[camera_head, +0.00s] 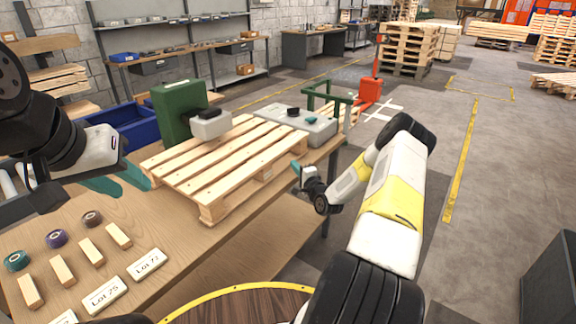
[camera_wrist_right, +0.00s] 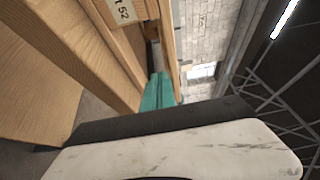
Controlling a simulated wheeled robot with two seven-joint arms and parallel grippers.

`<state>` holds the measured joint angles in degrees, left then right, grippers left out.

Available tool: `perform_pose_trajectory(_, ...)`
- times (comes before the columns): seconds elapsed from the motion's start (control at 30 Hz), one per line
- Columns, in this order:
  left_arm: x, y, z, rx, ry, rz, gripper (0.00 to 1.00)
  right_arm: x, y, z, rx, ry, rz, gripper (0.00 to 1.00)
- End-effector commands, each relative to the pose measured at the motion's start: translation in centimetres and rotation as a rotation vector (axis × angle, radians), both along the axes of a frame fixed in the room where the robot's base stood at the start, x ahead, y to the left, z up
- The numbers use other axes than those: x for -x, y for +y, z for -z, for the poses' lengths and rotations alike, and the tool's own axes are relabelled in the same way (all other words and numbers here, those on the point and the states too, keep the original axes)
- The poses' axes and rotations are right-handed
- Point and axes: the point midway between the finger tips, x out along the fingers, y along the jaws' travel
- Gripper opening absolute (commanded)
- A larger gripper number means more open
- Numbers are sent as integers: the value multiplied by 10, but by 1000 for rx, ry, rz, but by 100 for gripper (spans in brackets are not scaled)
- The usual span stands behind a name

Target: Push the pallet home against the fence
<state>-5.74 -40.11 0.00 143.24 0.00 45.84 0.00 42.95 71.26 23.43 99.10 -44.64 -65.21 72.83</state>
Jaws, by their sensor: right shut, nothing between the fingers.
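The slatted wooden pallet (camera_head: 235,160) lies flat on the wooden table (camera_head: 180,235). A green upright block (camera_head: 178,112) with a grey head stands by its far left edge, and a grey plate (camera_head: 298,124) with a green frame (camera_head: 328,98) lies beyond it. I cannot tell which part is the fence. My right gripper (camera_head: 298,172) is shut and empty by the pallet's right side; its teal fingertips (camera_wrist_right: 157,93) are close beside wood in the right wrist view, contact unclear. My left gripper (camera_head: 117,181) is near the pallet's left corner, teal fingers apart.
Tape rolls (camera_head: 56,238), small wood blocks (camera_head: 91,252) and lot cards (camera_head: 146,263) lie on the near left of the table. A blue bin (camera_head: 130,122) stands behind. Open floor (camera_head: 420,150) is to the right, with an orange-red stand (camera_head: 369,90) beyond the table.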

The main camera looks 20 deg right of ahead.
Motion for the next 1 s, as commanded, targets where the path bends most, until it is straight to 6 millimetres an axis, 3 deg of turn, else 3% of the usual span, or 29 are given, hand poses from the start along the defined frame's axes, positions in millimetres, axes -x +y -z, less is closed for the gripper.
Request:
perform_pose_trajectory(0.1, 0, 0, 0, 0, 0, 0, 36, -12, 17, 0, -1, 0, -3, 0)
perform_pose_trajectory(0.27, 0, 0, 0, 0, 0, 0, 36, -21, 29, 0, 1, 1, -1, 0)
perform_pose_trajectory(0.7, 0, 0, 0, 0, 0, 0, 36, -24, 33, 0, 1, 1, 0, 0)
perform_pose_trajectory(1.0, 0, 0, 0, 0, 0, 0, 36, -37, 51, 0, 0, 0, -2, 0)
